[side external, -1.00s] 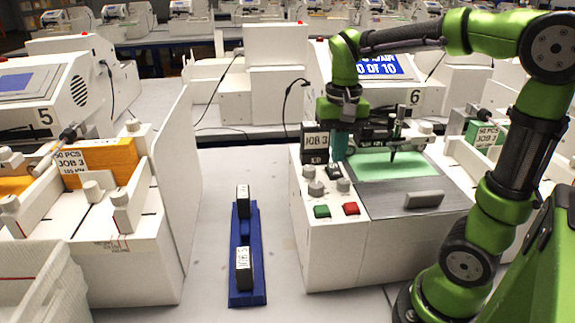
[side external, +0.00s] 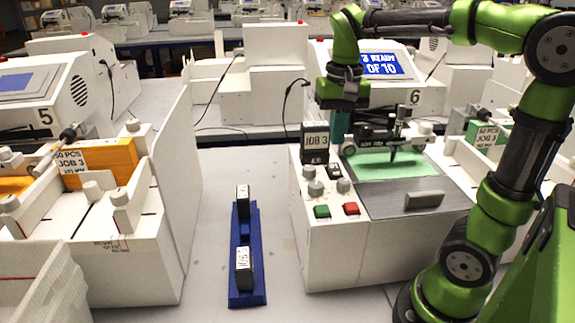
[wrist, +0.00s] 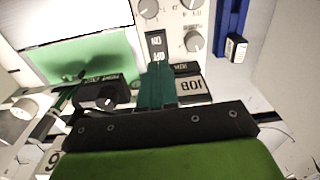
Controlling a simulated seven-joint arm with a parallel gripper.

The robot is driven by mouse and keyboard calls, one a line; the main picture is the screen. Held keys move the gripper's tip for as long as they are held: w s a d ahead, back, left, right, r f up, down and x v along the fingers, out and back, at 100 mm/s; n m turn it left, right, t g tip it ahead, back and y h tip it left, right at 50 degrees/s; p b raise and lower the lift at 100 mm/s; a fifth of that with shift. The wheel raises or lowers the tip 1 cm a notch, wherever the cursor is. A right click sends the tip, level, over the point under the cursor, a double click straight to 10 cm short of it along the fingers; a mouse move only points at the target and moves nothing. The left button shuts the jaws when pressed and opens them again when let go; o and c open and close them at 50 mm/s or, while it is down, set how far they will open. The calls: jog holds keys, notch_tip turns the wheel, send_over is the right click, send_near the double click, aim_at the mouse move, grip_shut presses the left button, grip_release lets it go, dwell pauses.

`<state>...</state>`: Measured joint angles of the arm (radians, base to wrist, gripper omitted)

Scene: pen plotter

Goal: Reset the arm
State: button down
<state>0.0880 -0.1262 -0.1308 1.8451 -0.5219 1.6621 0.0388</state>
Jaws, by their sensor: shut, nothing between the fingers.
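My gripper (side external: 339,126) is above the back left of the white plotter (side external: 330,250), near the JOB 3 label block (side external: 314,141). Its teal fingers are together and empty. In the wrist view the fingers (wrist: 158,82) point toward a black rocker switch (wrist: 157,46) marked ON and OFF, with grey knobs (wrist: 194,42) beside it. A gap shows between fingers and panel in the side view. The plotter's pen carriage (side external: 394,135) stands over a green sheet (side external: 385,164). A green button (side external: 322,211) and a red button (side external: 351,208) are on the front.
A blue rack (side external: 247,288) with two black-and-white blocks stands on the table left of the plotter. A white station with orange stock (side external: 108,163) is at the left. A screen (side external: 384,66) stands behind the plotter. Table around the rack is clear.

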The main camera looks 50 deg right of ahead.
jog(key=a+f+n+t, duration=0.1)
jog(key=s+a+f+t, duration=0.1)
jog(key=a, duration=0.1)
jog(key=a+n+t+y, duration=0.1)
jog(key=a, duration=0.1)
jog(key=shift+s+f+n, duration=0.3)
jog(key=shift+f, duration=0.1)
jog(key=s+a+t, duration=0.1)
jog(key=s+a+n+t, duration=0.1)
jog(key=a, duration=0.1)
jog(key=s+a+f+t+y, duration=0.1)
jog(key=s+a, duration=0.1)
jog(key=shift+s+a+f+n+t, duration=0.1)
jog(key=shift+n+t, duration=0.2)
jog(key=shift+n, duration=0.1)
jog(key=shift+s+a+r, duration=0.15)
jog(key=shift+s+r, duration=0.05)
jog(key=shift+s, duration=0.05)
